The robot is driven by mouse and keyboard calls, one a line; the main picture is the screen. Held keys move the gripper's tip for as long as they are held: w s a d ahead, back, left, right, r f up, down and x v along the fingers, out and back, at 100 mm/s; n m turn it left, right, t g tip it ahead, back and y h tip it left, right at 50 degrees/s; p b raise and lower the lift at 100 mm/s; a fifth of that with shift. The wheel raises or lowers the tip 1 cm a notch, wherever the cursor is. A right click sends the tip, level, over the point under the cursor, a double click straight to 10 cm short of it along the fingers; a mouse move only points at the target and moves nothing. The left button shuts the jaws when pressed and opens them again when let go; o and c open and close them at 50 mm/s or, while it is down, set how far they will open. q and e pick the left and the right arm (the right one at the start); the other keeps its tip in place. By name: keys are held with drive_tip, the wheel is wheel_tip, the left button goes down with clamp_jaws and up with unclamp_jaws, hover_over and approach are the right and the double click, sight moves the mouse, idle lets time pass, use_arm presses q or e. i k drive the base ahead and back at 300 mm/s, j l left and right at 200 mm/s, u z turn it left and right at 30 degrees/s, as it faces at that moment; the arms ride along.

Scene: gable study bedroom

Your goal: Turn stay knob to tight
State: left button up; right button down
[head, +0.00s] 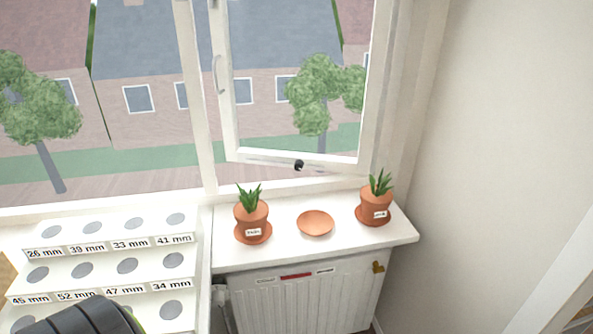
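A small black knob (298,165) sits at the bottom rail of the open window sash (260,158), above the sill; I take it as the stay knob. Any marking for tight or loose is too small to read. The sash stands swung away from its frame, with a pale curved handle (217,74) on its left side. A dark rounded part of my own arm shows at the bottom left edge, well away from the knob. Neither gripper's fingers are in view.
On the sill (290,250) stand a left potted plant (251,217), an empty terracotta saucer (315,223) and a right potted plant (376,205), below the knob. A radiator (300,300) is under the sill. A stepped white rack (90,255) with millimetre labels and grey discs is at left.

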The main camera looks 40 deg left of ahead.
sight(299, 164)
drive_tip(key=i+l+u, duration=0.15)
drive_tip(key=i, duration=0.3)
drive_tip(key=i+l+u, duration=0.2)
drive_tip(key=i+l, duration=0.2)
